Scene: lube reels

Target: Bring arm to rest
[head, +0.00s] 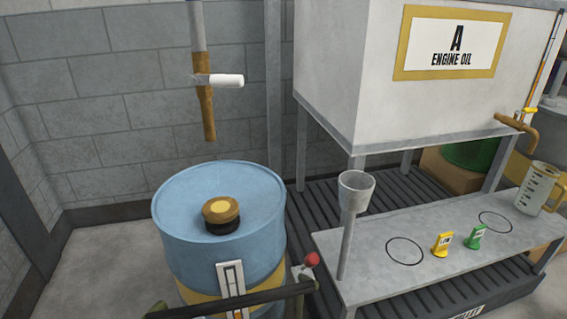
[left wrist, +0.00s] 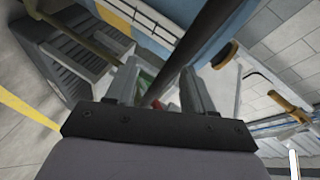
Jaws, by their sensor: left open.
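My left gripper (left wrist: 160,70) shows only in the left wrist view, with its two grey fingers apart. A dark bar (left wrist: 190,50) runs behind the gap between the fingers; I cannot tell how far away it is. Nothing is seen held. My left gripper is not seen in the head view, and my right gripper is in neither view.
A blue drum (head: 180,215) with a brown cap (head: 221,210) stands below a brown pipe (head: 206,110) with a white handle. A dark bar (head: 235,300) with a red knob (head: 312,260) crosses before it. The engine oil tank (head: 340,70) and grey bench (head: 385,285) are right.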

